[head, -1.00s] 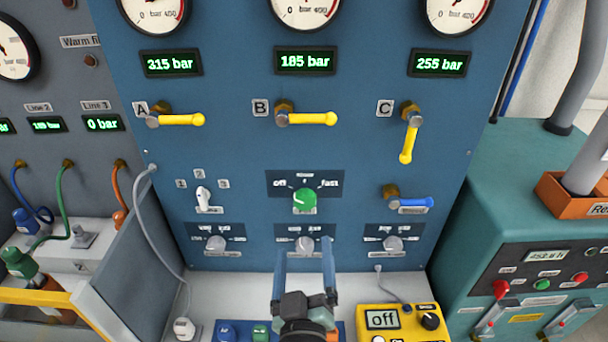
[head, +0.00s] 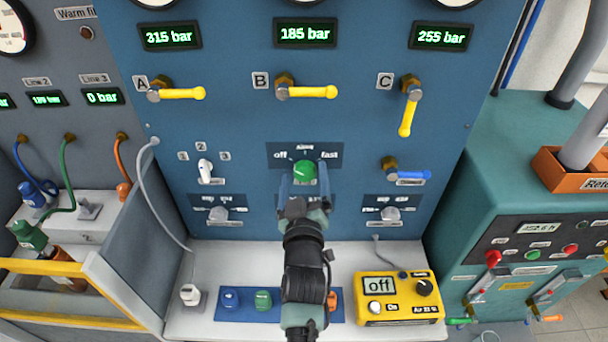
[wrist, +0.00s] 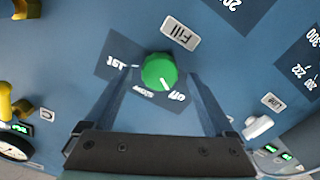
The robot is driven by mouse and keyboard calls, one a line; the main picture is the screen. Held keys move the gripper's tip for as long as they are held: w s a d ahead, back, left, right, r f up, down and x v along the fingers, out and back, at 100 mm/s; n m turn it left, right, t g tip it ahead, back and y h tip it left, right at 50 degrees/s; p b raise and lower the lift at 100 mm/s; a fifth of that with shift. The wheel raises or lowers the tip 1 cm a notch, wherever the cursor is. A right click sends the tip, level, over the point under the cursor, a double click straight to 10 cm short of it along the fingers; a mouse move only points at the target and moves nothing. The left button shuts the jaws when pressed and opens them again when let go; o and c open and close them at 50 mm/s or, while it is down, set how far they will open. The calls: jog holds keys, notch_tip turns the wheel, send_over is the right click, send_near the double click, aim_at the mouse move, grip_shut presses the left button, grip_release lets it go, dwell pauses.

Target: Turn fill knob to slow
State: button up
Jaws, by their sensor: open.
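The green fill knob (head: 304,171) sits on a dark plate (head: 277,151) marked off, slow and fast on the blue panel. In the wrist view the knob (wrist: 159,72) shows upside down, its white pointer line towards off (wrist: 179,96). The slow mark (wrist: 145,93) is beside it, and the Fill label (wrist: 180,31) is clear of my fingers. My gripper (head: 303,184) is open at the knob, with one finger on each side. In the wrist view the fingers flank the knob with visible gaps. I cannot tell whether the tips reach its full depth.
A white selector (head: 205,168) is left of the knob and a blue-handled valve (head: 407,173) is right. Grey knobs (head: 219,214) (head: 390,213) sit lower on both sides. A yellow meter (head: 398,297) stands on the bench. Yellow levers (head: 312,91) are above.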

jog(key=shift+w, duration=0.55)
jog(key=c, duration=1.4)
jog(key=m, duration=0.5)
jog(key=shift+d+m, duration=0.1)
jog(key=shift+m, duration=0.3)
jog(key=m, duration=0.6)
jog(key=shift+d, duration=0.15)
